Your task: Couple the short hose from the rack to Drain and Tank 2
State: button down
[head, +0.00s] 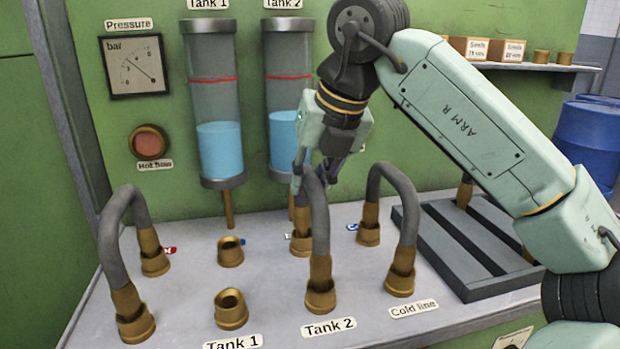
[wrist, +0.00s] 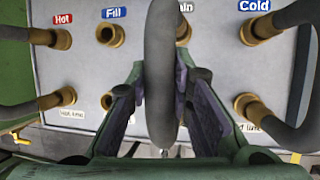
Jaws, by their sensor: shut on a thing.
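The short grey hose (head: 321,215) is an upright arch with brass ends. Its front end sits at the Tank 2 port (head: 320,301), and its back end stands at the port behind, whose label is partly hidden and reads "ain" in the wrist view (wrist: 183,6). Both ends look to be on their ports; whether they are fully locked I cannot tell. My gripper (head: 318,172) is shut on the top of the arch. In the wrist view the hose (wrist: 160,60) runs between my fingers and hides most of the Tank 2 port.
A hose (head: 113,235) arches at the left by Hot, another (head: 400,190) at the right by Cold line. Open brass ports stand at Fill (head: 230,252) and Tank 1 (head: 231,309). The dark slatted rack (head: 455,265) is at the right, partly behind my arm.

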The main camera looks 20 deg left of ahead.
jog(key=shift+f, duration=0.2)
jog(key=c, duration=1.4)
grip_release()
jog(key=shift+o, duration=0.2)
jog(key=v, duration=1.2)
